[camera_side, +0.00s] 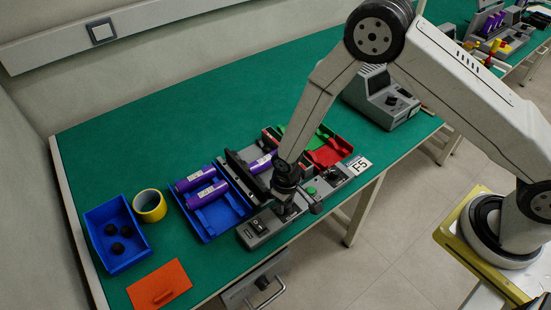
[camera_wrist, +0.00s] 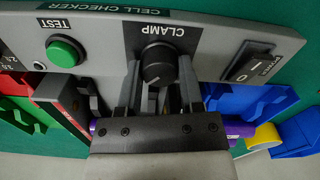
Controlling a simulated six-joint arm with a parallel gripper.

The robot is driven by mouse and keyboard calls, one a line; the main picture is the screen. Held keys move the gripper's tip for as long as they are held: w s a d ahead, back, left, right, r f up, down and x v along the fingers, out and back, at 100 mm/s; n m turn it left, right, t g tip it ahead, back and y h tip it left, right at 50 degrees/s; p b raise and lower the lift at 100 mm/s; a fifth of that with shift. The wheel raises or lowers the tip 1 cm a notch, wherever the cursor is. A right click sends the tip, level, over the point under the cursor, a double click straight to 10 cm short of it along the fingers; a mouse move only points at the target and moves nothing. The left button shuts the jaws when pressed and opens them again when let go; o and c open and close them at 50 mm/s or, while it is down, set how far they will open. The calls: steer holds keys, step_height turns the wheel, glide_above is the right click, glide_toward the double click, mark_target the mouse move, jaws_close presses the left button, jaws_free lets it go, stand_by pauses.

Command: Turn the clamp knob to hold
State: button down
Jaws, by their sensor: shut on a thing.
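The cell checker (camera_side: 335,181) is a long grey unit on the green bench. In the wrist view its panel (camera_wrist: 210,47) carries a black round clamp knob (camera_wrist: 158,70) with a pale pointer line, under the label CLAMP. My gripper (camera_wrist: 159,80) has one finger on each side of the knob and is shut on it. In the side view my gripper (camera_side: 284,205) comes down onto the panel and hides the knob. A purple cell (camera_side: 260,163) lies in the checker, beside a dark upright plate. The wrist view shows only bits of purple behind the gripper body.
A green TEST button (camera_wrist: 65,51) and a power switch (camera_wrist: 249,62) flank the knob. A blue tray (camera_side: 233,213) with purple cells is left of the checker; red and green trays (camera_side: 333,152) stand behind it. A yellow ring (camera_side: 150,206) and blue bin (camera_side: 118,263) are farther left.

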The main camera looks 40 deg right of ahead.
steer(key=shift+m, duration=0.3)
steer(key=shift+c, duration=1.2)
jaws_free()
steer(key=shift+r, duration=0.2)
steer(key=shift+r, duration=3.7)
steer(key=shift+r, duration=0.1)
